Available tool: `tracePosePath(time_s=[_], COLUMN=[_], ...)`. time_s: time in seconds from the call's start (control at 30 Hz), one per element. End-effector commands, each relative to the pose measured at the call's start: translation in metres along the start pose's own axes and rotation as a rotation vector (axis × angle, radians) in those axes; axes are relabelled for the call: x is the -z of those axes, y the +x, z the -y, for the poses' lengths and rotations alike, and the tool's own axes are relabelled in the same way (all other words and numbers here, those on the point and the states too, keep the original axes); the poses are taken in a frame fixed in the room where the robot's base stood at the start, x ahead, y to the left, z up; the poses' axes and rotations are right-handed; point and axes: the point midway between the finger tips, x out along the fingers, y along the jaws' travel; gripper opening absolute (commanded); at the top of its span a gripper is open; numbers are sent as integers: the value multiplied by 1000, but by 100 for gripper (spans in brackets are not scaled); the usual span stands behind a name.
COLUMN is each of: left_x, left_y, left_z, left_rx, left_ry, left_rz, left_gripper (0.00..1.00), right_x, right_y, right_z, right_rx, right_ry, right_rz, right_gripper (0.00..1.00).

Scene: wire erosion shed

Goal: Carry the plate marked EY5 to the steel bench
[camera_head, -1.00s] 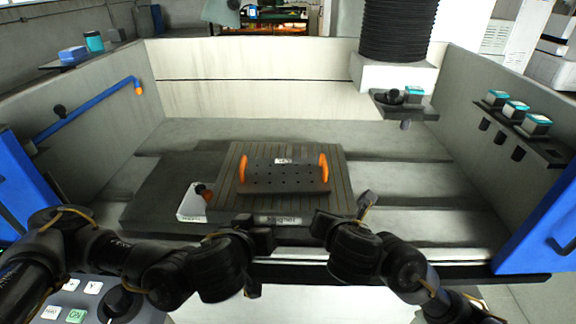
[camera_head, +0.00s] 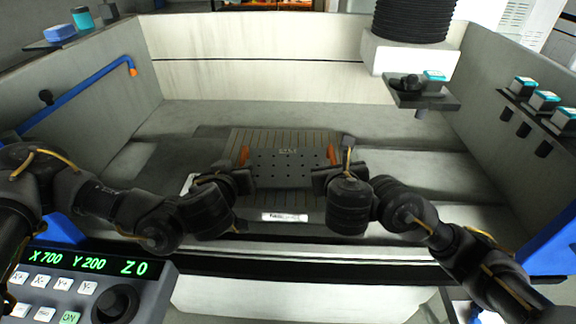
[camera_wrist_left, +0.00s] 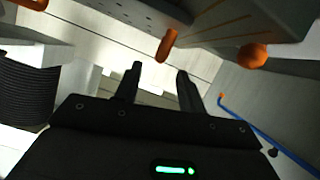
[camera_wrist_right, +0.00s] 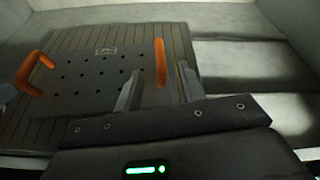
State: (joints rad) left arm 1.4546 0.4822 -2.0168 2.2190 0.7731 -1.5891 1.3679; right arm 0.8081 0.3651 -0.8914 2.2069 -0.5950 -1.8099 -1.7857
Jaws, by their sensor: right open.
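A dark plate (camera_head: 284,172) with rows of holes and an orange handle at each end lies on the grooved block in the tank. Its small label is too blurred to read surely. My left gripper (camera_head: 242,178) is beside the plate's left handle (camera_head: 245,155); in the left wrist view its fingers are apart, with the handle (camera_wrist_left: 167,45) just beyond the tips. My right gripper (camera_head: 326,178) is beside the right handle (camera_head: 332,154); in the right wrist view its fingers are open, with the handle (camera_wrist_right: 160,62) between and beyond the tips. I cannot identify the steel bench.
The grooved block (camera_head: 290,138) carries a white label on its front. Tank walls enclose the area. A machine head (camera_head: 415,55) hangs at the back right, and a shelf with several small teal-topped parts (camera_head: 543,101) is on the right. A control console (camera_head: 85,285) stands at front left.

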Motion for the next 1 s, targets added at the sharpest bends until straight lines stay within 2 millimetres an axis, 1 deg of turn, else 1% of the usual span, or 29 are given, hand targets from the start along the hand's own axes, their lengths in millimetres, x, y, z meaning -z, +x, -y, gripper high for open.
tracePosePath(time_s=[0.03,0.07,0.17,0.3,0.33,0.53,0.7,0.83,1.0], left_x=[-2,-2,-3,-2,-2,-1,-2,1,0], left_y=[8,12,20,34,37,50,64,76,86], left_z=[2,2,-2,1,3,-3,3,1,2], left_rx=[6,5,-3,2,6,-4,6,4,4], left_ry=[-5,-5,-6,-7,-7,-4,-4,-2,-1], left_rz=[2,1,4,3,3,-2,3,-4,-3], left_gripper=[40,40,40,40,40,40,40,40,40], right_x=[0,0,-1,0,-1,-1,-1,-1,0], right_y=[8,13,21,34,37,52,64,76,86], right_z=[2,2,0,1,1,-1,1,-1,-1], right_rx=[5,4,1,3,3,-1,2,-1,-1], right_ry=[-4,-2,-2,-3,-2,-2,-1,-4,-1], right_rz=[-1,-1,1,0,0,1,0,0,0], right_gripper=[40,40,40,40,40,40,40,40,40])
